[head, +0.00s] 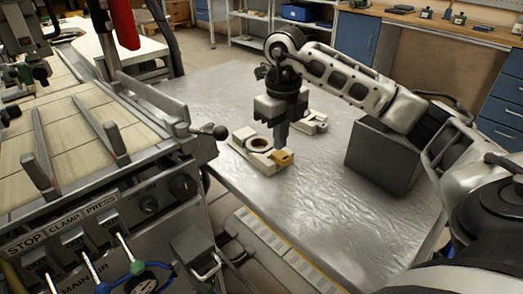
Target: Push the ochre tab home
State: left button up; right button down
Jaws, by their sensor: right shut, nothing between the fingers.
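The ochre tab (284,157) sticks out at the right end of a cream tape-reel holder (240,137) on the metal table. A round reel with a dark centre (259,143) sits in this holder. My right gripper (281,140) points down right over the tab's end of the holder. Its fingers are together and hold nothing. Whether the fingertips touch the tab or the holder cannot be told. A second cream holder (314,124) lies just behind, partly hidden by the gripper. My left gripper is not in view.
A dark grey box (384,157) stands on the right of the metal table (310,205). A machine with a lever and a labelled panel (95,225) borders the table's left side. The table's front is clear.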

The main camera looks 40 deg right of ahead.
jog(key=shift+f+b, duration=0.5)
jog(key=shift+f, duration=0.4)
jog(key=shift+f, duration=0.1)
dwell(1.3)
